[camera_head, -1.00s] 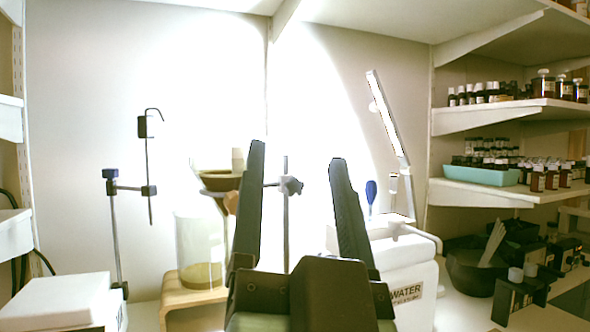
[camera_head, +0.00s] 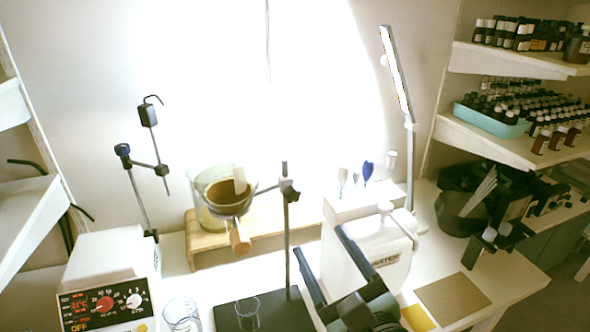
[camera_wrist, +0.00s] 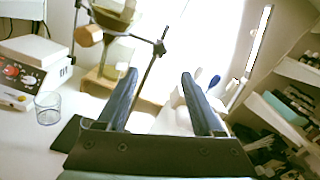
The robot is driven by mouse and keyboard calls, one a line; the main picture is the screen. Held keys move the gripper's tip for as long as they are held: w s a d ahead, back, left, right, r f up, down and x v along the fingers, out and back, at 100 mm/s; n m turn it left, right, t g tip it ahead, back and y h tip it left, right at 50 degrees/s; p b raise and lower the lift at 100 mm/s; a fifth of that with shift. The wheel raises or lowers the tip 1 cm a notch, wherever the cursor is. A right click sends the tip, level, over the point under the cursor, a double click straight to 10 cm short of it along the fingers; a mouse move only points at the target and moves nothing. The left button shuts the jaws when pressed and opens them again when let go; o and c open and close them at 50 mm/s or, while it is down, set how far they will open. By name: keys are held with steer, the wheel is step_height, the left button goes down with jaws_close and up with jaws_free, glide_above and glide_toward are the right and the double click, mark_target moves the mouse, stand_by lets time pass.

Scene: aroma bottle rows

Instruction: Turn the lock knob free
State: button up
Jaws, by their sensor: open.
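A dark clamp with a lock knob (camera_head: 290,190) sits high on the upright metal rod (camera_head: 287,250) of a stand with a black base plate (camera_head: 285,312). I cannot tell how tightly the knob is set. It also shows in the wrist view (camera_wrist: 158,47), above and between my fingertips. An amber-brown funnel bowl with a wooden handle (camera_head: 239,238) is beside the rod, at the clamp's left. My gripper (camera_head: 318,240) is open and empty, below and right of the knob in the head view, apart from it. My open fingers (camera_wrist: 158,74) show fully in the wrist view.
A glass vessel stands on a wooden riser (camera_head: 205,255) behind. A hotplate (camera_head: 110,285) and beakers (camera_head: 182,312) are at left. A white water box (camera_head: 350,262) is close behind my gripper. Bottle shelves (camera_head: 510,60) are at right. A second stand (camera_head: 135,190) is at left.

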mark_target(294, 197)
steer(key=x, duration=1.3)
steer(key=shift+f, duration=0.1)
steer(key=shift+s, duration=0.1)
jaws_close()
